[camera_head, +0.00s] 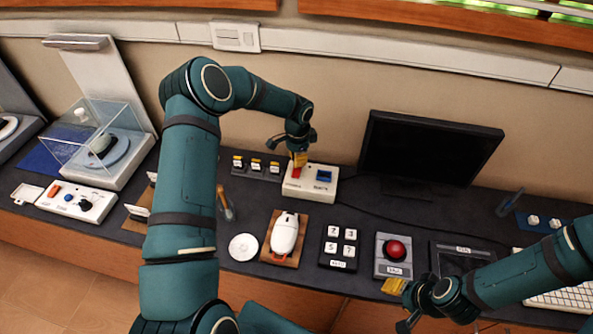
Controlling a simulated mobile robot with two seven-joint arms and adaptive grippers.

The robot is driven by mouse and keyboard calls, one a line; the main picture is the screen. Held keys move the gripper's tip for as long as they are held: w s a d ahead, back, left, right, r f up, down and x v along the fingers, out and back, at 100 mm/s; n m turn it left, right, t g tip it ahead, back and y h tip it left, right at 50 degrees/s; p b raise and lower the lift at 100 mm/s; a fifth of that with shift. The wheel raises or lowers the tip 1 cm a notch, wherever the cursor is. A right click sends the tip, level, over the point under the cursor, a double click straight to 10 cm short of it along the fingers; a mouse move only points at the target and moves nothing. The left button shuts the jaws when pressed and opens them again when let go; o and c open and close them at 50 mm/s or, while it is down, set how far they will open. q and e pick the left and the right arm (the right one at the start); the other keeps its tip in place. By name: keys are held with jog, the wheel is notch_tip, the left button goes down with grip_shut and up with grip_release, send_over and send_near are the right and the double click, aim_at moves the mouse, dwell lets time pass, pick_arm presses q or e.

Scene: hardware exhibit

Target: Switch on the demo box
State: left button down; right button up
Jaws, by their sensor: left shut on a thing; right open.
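The demo box appears to be the small cream box (325,192) on the dark counter. It has a red part (296,172) at its left and a blue part (324,175) at its right. My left gripper (298,160) reaches down from above, with its yellow fingertips shut on the red part. The fingertips hide the top of that part, so its exact position cannot be told. My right gripper (393,290) is open and empty at the counter's front edge, in front of the red push button box (392,268).
A monitor (428,147) stands right of the box. In front are a white mouse (284,236) on a wooden board, a number keypad (339,247) and a white disc (243,247). Small yellow-topped switches (256,166) sit left of the box. A clear case (98,140) stands far left.

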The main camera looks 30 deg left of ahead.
pick_arm(q)
jog(key=shift+f+b, duration=1.2)
jog(key=shift+f, duration=0.4)
dwell(0.7)
jog(key=shift+r+p, duration=1.8)
jog(key=shift+r, duration=1.75)
